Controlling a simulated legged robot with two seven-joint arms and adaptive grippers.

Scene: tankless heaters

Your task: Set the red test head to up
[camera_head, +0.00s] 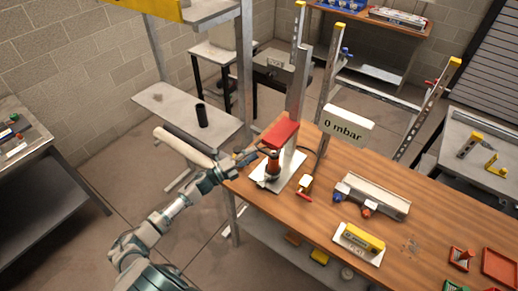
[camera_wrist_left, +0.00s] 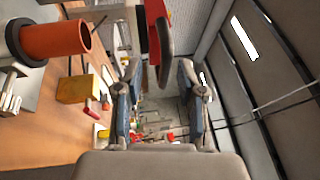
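A dark rounded bar (camera_wrist_left: 165,52) beside a red part (camera_wrist_left: 153,25) lies beyond the fingertips. My right gripper is out of view.
A "0 mbar" display (camera_head: 345,126) stands behind the fixture. A yellow block with a red part (camera_head: 304,187) is close to the plate's right. A grey block (camera_head: 372,194) and yellow device (camera_head: 360,238) lie farther right.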

